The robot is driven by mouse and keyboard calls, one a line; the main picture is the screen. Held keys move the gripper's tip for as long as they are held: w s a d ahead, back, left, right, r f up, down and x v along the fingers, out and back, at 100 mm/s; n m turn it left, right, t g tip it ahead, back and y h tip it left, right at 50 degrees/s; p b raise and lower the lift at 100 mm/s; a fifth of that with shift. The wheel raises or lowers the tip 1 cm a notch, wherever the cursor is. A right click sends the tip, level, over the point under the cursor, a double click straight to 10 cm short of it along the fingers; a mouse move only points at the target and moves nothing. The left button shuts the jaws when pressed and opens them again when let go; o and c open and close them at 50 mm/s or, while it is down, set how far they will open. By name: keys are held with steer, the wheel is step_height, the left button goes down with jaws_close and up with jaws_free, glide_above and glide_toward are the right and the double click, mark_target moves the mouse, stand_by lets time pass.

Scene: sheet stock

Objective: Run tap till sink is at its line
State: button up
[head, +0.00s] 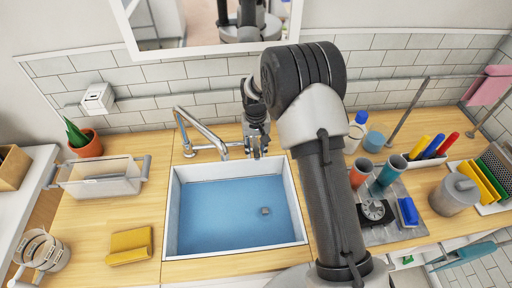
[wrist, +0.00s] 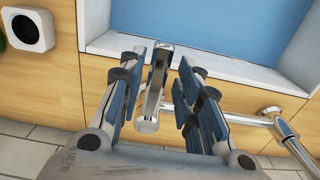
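The white sink (head: 173,190) is set in the wooden counter and holds blue water (head: 225,215). A small grey piece shows in the water. I cannot make out a line on the sink wall. The chrome tap (head: 203,131) stands behind the sink; its pipe also shows in the wrist view (wrist: 283,127). I see no stream from it. My gripper (head: 257,150) is at the back edge of the sink, right of the spout. In the wrist view my gripper (wrist: 160,64) is open, its fingers on either side of a chrome lever (wrist: 154,88), with gaps visible.
Cups (head: 389,170), a blue-capped bottle (head: 355,133) and a lidded pot (head: 455,195) crowd the right. A tiled wall (head: 150,77) rises close behind.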

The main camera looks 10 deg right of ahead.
mark_target(256, 151)
steer(key=shift+o, duration=0.4)
step_height(256, 151, up, 12)
stand_by(0.4)
stand_by(0.3)
